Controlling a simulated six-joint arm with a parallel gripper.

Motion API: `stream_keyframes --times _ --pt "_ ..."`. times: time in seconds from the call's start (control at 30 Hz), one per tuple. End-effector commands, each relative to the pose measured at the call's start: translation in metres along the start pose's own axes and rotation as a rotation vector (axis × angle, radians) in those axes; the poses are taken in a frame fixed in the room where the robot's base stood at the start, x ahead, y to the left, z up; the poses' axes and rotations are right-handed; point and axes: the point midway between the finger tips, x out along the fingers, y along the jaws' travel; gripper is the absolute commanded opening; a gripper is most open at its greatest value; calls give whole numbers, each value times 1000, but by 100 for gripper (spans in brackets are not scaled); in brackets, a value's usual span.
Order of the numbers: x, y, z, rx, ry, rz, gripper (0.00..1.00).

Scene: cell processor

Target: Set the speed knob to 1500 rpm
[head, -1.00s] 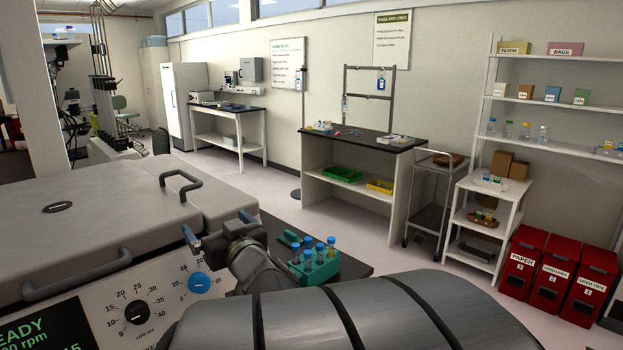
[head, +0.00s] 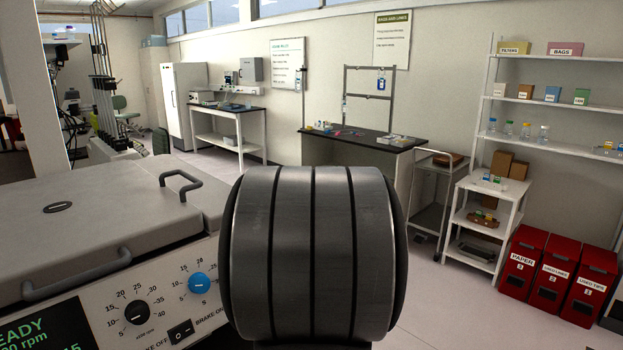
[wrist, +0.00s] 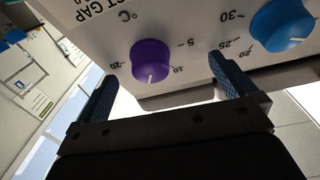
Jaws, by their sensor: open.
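The speed knob (head: 136,312) is black, on the sloped front panel, inside a dial marked 5 to 40 with an rpm label. Its exact setting is too small to read. A blue knob (head: 199,284) with its own scale sits to its right. My gripper (wrist: 162,68) shows in the wrist view, open and empty, its blue fingers apart. A purple knob (wrist: 150,62) with a °C scale lies beyond the gap between the fingers. The blue knob (wrist: 282,25) is at the upper right, outside the fingers. My gripper is hidden in the head view.
A dark display (head: 45,330) reading READY and rpm is left of the knobs. A rocker switch (head: 181,332) sits below the blue knob. The machine's grey lid (head: 110,215) has raised handles. My arm link blocks the centre of the head view.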

Motion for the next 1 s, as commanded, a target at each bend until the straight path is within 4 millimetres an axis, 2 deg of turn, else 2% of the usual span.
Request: stream_keyframes --times 0.23,0.37,0.5,0.73,1.0 --pt "0 0 0 0 0 0 100" --pt "1 1 -3 -5 5 3 74" --pt "7 4 -23 -37 34 26 47" --pt "10 -56 -20 -319 -63 -61 2" --pt "-1 -121 -15 -721 -153 -175 0"
